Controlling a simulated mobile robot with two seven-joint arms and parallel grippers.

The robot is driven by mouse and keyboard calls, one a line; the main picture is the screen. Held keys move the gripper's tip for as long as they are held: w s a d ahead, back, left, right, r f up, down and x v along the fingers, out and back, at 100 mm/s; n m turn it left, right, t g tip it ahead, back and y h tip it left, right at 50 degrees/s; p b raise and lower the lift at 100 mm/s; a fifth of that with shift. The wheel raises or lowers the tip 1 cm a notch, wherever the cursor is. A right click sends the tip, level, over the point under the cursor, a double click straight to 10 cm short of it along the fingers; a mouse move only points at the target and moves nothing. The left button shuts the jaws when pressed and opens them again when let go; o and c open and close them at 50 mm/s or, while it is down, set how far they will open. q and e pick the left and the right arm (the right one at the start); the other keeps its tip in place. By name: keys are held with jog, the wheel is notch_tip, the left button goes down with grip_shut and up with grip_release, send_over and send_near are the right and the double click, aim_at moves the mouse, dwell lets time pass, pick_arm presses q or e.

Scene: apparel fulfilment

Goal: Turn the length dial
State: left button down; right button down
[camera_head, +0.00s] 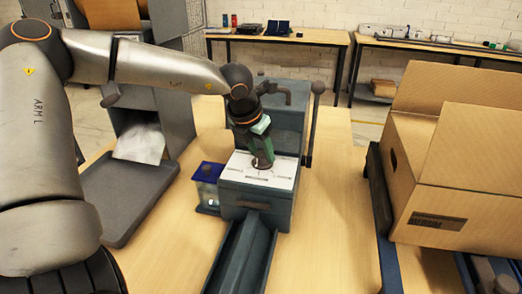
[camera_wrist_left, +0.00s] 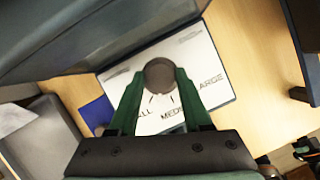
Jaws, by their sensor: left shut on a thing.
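The length dial is a round dark grey knob (camera_wrist_left: 159,72) on a white label plate (camera_wrist_left: 214,80), seen in the left wrist view. Printed words end in "ALL" and "ARGE", with "MEDI" between them. The plate tops a blue-grey machine (camera_head: 257,200) in the head view. My left gripper (camera_head: 262,160) points down onto the plate. Its green fingers (camera_wrist_left: 159,80) are shut on the knob from both sides. In the head view the fingers mostly hide the knob.
A lever (camera_head: 313,128) stands at the machine's right. A chute (camera_head: 243,258) runs from its front. A blue-topped box (camera_head: 208,172) sits at its left, beside a grey tray (camera_head: 122,205). A cardboard box (camera_head: 465,190) stands at right. Bare table lies between.

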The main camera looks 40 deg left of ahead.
pick_arm(q)
jog(key=shift+m+h+b, duration=0.35)
jog(key=shift+m+h, duration=0.05)
jog(key=shift+m, duration=0.5)
jog(key=shift+a+m+h, duration=0.1)
jog(key=shift+m+h, duration=0.4)
jog(key=shift+m, duration=0.9)
jog(key=shift+c, duration=1.7)
grip_release()
jog(key=shift+r, duration=0.15)
jog(key=v, duration=1.2)
jog(key=shift+r, duration=0.15)
